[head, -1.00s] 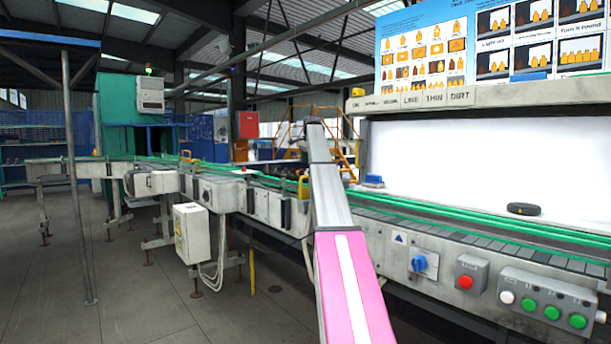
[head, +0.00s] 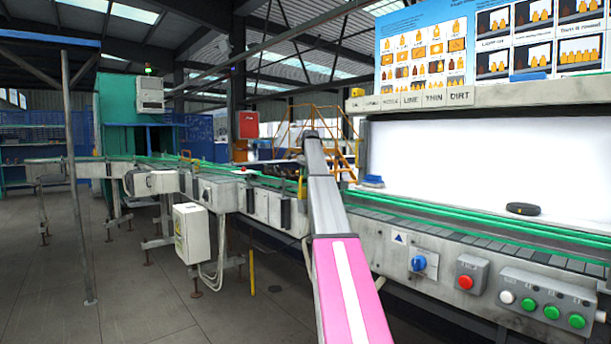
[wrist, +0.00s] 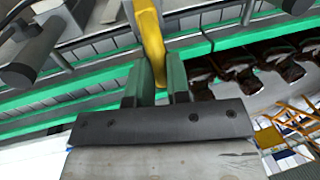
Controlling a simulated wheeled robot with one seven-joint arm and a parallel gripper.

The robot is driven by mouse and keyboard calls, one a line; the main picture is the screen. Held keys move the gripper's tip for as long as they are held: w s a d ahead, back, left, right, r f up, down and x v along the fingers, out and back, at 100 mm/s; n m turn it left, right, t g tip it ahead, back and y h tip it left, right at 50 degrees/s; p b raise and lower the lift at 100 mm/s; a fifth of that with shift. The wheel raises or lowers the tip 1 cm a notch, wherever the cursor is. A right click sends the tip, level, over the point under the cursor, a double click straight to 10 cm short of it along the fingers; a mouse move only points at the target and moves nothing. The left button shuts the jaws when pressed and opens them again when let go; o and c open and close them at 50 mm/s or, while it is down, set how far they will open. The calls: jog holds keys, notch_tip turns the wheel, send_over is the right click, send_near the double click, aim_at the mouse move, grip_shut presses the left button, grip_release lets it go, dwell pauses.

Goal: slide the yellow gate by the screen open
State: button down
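The yellow gate (wrist: 149,38) runs down between the two green fingers of my gripper (wrist: 160,82) in the wrist view. The fingers look closed on it, one on each side, with little gap left. In the head view a small yellow part of the gate (head: 302,187) shows just left of my arm, at the conveyor left of the white screen (head: 440,160). My gripper is hidden behind my arm there.
Green guide rails (head: 480,232) run along the conveyor. Several dark brown bottles (wrist: 240,72) stand close to the rail in the wrist view. A switch panel (head: 545,300) is on the front right. A second yellow gate (head: 186,155) is farther left.

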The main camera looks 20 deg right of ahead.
jog(key=s+a, duration=0.2)
jog(key=a, duration=0.4)
jog(key=shift+s, duration=0.15)
jog(key=shift+a, duration=0.1)
jog(key=c, duration=1.1)
grip_release()
jog(key=shift+a, duration=0.1)
jog(key=shift+r, duration=0.1)
notch_tip(320, 180, up, 10)
jog(key=s, duration=0.2)
jog(key=shift+d+r, duration=0.2)
jog(key=shift+d, duration=0.2)
